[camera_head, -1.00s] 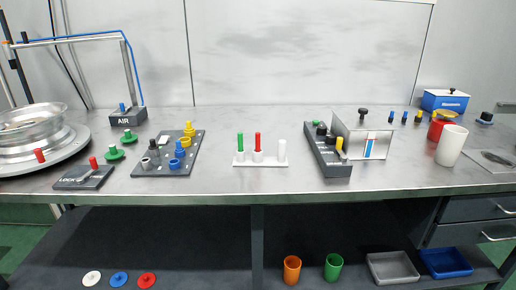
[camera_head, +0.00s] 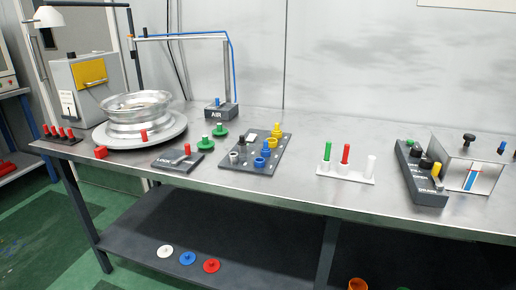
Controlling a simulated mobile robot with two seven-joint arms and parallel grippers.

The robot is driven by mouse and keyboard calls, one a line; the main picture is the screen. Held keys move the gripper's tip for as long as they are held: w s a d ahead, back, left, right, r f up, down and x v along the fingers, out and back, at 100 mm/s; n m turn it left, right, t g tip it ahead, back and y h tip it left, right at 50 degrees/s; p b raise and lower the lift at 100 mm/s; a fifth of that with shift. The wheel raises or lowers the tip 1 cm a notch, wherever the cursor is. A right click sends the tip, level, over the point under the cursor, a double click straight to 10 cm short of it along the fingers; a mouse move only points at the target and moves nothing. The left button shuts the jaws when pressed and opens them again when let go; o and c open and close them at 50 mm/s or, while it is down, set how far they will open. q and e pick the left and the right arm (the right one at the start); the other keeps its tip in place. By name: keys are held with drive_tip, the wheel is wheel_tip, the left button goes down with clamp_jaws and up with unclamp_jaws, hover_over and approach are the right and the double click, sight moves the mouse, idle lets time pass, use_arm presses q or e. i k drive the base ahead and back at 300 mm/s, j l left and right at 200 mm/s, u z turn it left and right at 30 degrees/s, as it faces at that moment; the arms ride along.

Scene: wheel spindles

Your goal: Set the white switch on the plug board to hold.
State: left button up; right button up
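A dark grey board (camera_head: 236,170) lies flat on the steel table, left of centre in the head view. It carries yellow plugs (camera_head: 276,139), blue plugs (camera_head: 262,160) and grey plugs (camera_head: 237,155). A small pale patch (camera_head: 252,138) shows at its back left; I cannot tell whether it is a switch or a label. To its right, a white stand (camera_head: 345,177) bears upright green (camera_head: 327,151), red (camera_head: 346,153) and white (camera_head: 371,164) pegs. Which position any white switch has is too small to tell. Neither of my grippers is in view.
A LOCK box (camera_head: 178,162) with a red-tipped lever, green knobs (camera_head: 206,143) and a wheel on a turntable (camera_head: 140,120) stand left. An AIR box (camera_head: 221,110) stands behind. A dark switch box (camera_head: 420,187) stands right. Table between board and stand is clear.

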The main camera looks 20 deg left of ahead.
sight(250, 138)
drive_tip(key=j+z, duration=0.25)
drive_tip(key=j, duration=0.35)
drive_tip(key=j+z, duration=0.3)
drive_tip(key=j, duration=0.3)
drive_tip(key=j+z, duration=0.25)
drive_tip(key=j, duration=0.35)
drive_tip(key=k+j+z, duration=0.25)
drive_tip(key=j, duration=0.3)
drive_tip(key=i, duration=0.1)
